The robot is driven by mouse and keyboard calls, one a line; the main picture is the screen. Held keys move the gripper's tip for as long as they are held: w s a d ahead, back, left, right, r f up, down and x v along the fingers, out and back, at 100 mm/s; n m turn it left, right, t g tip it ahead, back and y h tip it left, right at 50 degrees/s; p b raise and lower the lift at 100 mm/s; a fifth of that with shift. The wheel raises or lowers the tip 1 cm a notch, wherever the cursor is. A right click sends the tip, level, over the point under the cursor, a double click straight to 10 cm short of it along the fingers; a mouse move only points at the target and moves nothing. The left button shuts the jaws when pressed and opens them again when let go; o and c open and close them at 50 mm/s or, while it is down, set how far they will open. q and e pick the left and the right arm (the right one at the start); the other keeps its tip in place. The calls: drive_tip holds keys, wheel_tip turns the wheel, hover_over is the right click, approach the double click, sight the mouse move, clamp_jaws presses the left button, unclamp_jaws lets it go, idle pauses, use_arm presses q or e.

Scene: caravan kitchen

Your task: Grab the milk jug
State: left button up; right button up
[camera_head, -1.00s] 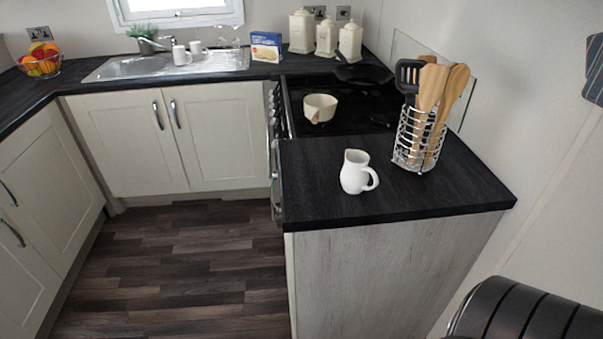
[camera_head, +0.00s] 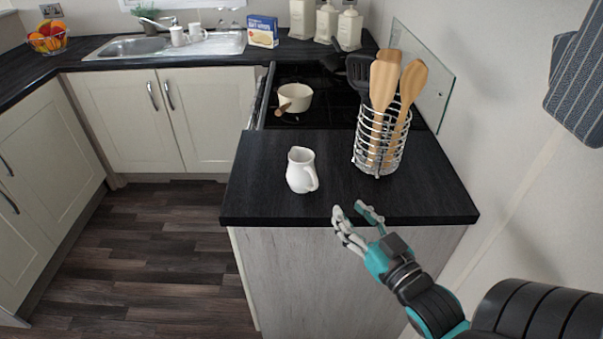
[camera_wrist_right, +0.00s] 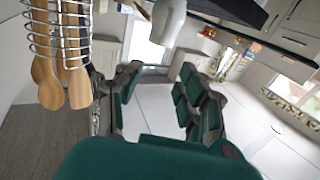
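The white milk jug (camera_head: 301,170) stands upright on the dark counter end, its handle toward the lower right. My right gripper (camera_head: 352,214) is in front of the counter's front edge, to the lower right of the jug. Its fingers are spread apart and empty, not touching the jug. In the right wrist view, which looks upside down, the jug (camera_wrist_right: 168,18) shows at the top, beyond the spread fingers of my right gripper (camera_wrist_right: 156,82). My left gripper is in neither view.
A wire rack (camera_head: 382,142) with wooden and black utensils stands right of the jug. A cream pan (camera_head: 294,98) sits on the black hob behind. The counter left of the jug is clear. A wall (camera_head: 520,190) bounds the right side.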

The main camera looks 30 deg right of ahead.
drive_tip(key=p, duration=0.2)
approach(315, 178)
drive_tip(key=w, duration=0.5)
drive_tip(key=shift+w+d+r, duration=0.3)
drive_tip(key=shift+d, duration=0.25)
drive_tip(key=w, duration=0.3)
drive_tip(key=w+p, duration=0.1)
drive_tip(key=shift+w+a+f, duration=0.15)
drive_tip(key=shift+f, duration=0.2)
drive_tip(key=shift+w+f, duration=0.1)
drive_tip(key=shift+w, duration=0.35)
drive_tip(key=shift+s, duration=0.1)
clamp_jaws()
